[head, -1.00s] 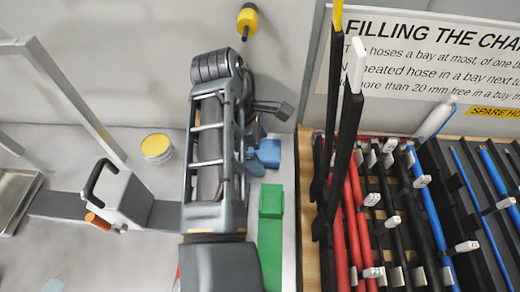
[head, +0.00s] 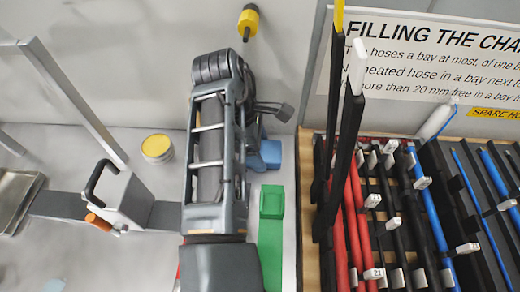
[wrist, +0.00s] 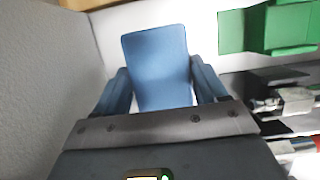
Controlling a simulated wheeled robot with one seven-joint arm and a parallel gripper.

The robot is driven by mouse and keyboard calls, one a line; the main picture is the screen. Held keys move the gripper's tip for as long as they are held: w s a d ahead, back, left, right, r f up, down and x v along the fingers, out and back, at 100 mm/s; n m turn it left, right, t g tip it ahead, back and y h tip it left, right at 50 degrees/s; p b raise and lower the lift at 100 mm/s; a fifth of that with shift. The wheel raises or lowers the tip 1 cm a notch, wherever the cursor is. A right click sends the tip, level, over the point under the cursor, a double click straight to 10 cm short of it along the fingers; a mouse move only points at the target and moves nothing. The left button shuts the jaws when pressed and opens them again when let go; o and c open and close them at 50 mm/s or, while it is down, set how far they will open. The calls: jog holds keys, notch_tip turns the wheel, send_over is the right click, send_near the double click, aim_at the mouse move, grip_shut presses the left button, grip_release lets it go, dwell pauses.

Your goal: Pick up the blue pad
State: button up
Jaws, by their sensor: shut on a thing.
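The blue pad (head: 271,153) shows in the head view just right of my arm, near the back wall; its left part is hidden behind my arm. In the wrist view the blue pad (wrist: 156,65) is a flat, rounded slab between the two blue fingers of my gripper (wrist: 164,88). The fingers are shut on it, one at each side. I cannot tell whether its underside touches the surface below. In the head view my gripper is mostly hidden by my arm.
A green block (head: 271,240) lies just in front of the pad and also shows in the wrist view (wrist: 285,25). A wooden-edged rack of red, black and blue hoses (head: 400,215) stands to the right. A yellow-topped tin (head: 156,147) stands left of my arm.

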jog(key=shift+r+b, duration=0.15)
jog(key=shift+b, duration=0.5)
jog(key=shift+w+r, duration=0.1)
jog(key=shift+r, duration=0.5)
jog(key=shift+s+r+t, duration=0.15)
jog(key=shift+s+t, duration=0.05)
jog(key=shift+t, duration=0.1)
jog(key=shift+s+t+b, duration=0.45)
jog(key=shift+t+b, duration=0.35)
jog(key=shift+t, duration=0.4)
jog(key=shift+s+m+t, duration=0.1)
jog(key=shift+m+t, duration=0.2)
jog(key=r, duration=0.2)
jog(key=s+r, duration=0.1)
jog(key=r, duration=0.3)
jog(key=shift+s, duration=0.3)
jog(key=shift+c, duration=0.6)
jog(key=s+r+g+p, duration=0.2)
jog(key=s+g+p, duration=0.1)
jog(key=s, duration=1.8)
jog(key=shift+a+g+p, duration=0.3)
jog(key=shift+a, duration=0.1)
